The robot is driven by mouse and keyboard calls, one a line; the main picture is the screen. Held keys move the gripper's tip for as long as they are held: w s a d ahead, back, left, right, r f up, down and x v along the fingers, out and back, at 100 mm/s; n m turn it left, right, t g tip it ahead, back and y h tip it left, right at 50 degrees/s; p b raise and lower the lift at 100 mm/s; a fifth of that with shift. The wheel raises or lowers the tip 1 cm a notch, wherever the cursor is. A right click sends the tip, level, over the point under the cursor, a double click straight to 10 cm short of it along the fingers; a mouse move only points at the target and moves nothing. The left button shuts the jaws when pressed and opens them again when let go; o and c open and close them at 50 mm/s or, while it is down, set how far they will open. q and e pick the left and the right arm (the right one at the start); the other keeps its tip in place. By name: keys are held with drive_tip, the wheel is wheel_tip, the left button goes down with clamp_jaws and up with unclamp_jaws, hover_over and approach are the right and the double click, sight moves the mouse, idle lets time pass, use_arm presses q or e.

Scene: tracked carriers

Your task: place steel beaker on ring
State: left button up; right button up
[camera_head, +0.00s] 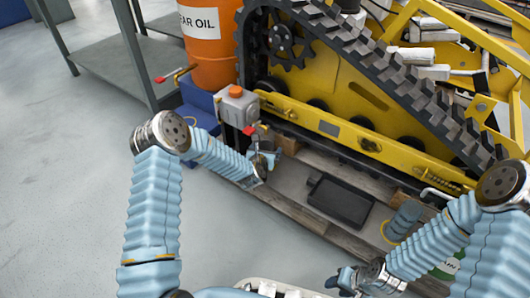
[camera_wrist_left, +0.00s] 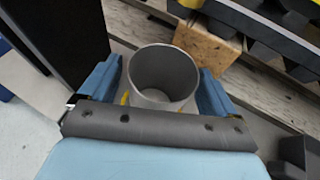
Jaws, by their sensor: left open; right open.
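The steel beaker, a grey open-topped cylinder (camera_wrist_left: 163,72), stands upright between the two blue fingers of my left gripper (camera_wrist_left: 157,85) in the left wrist view. The fingers are open on either side of it, and I cannot tell whether they touch it. A yellow ring (camera_head: 386,236) shows at the foot of a grey-blue cylinder on the right of the pallet. A bit of yellow also shows beside the beaker in the wrist view. My right gripper (camera_head: 346,280) is open and empty, low in front.
A black tray (camera_head: 340,201) lies on the wooden pallet (camera_head: 290,210). A yellow tracked carrier (camera_head: 350,90) rises behind. The floor at left is clear.

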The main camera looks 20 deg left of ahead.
use_arm(q)
drive_tip(key=a+p+v, duration=0.1)
drive_tip(key=p+v, duration=0.1)
drive_tip(key=v, duration=1)
drive_tip(key=s+d+f+m+g+h, duration=0.2)
drive_tip(key=s+d+f+m+g, duration=0.25)
drive_tip(key=m, duration=0.55)
drive_tip(key=s+d+f+m+g+h, duration=0.25)
drive_tip(key=s+f+m, duration=0.25)
drive_tip(key=s+m, duration=0.35)
drive_tip(key=s+f+m+g, duration=0.3)
drive_tip(key=s+m+g, duration=0.2)
drive_tip(key=s+m, duration=0.9)
drive_tip(key=shift+d+f+m+g, duration=0.35)
drive_tip(key=shift+d+m, duration=0.1)
drive_tip(key=shift+m, duration=0.6)
drive_tip(key=shift+w, duration=0.1)
